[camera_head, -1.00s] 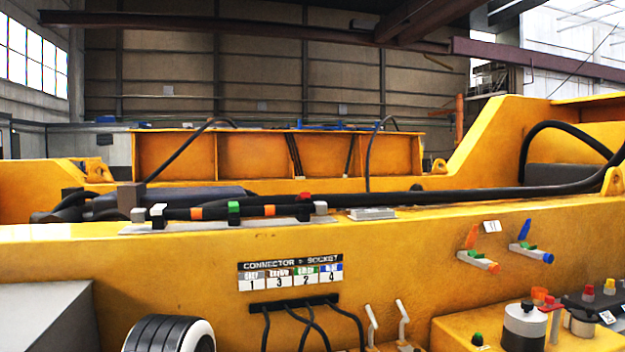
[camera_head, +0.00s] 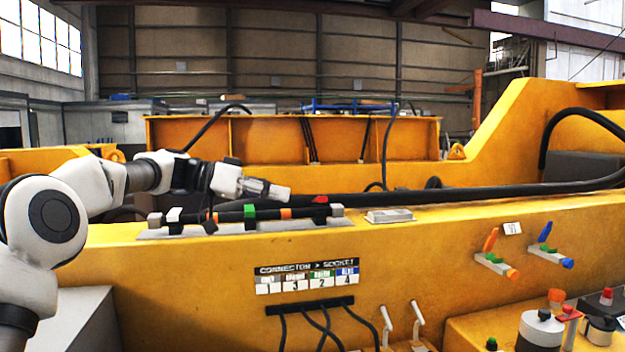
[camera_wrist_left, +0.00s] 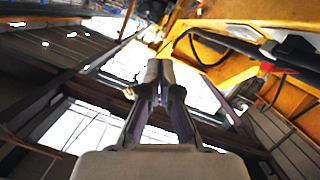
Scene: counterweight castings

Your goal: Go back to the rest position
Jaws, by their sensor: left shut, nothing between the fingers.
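My left arm comes in from the left in the head view. My left gripper (camera_head: 278,191) points to the right, in front of the yellow machine's rear part and just above the connector rail. It is shut and empty. In the left wrist view its fingers (camera_wrist_left: 158,75) lie together, with the roof and the yellow frame behind them. My right gripper is not in view.
The connector rail (camera_head: 240,226) with white, green and grey blocks lies on the yellow beam (camera_head: 200,270), close below the gripper. A thick black hose (camera_head: 450,200) runs to the right. A label board (camera_head: 306,276) and several cables are on the beam's front. Coloured levers (camera_head: 496,262) are at the right.

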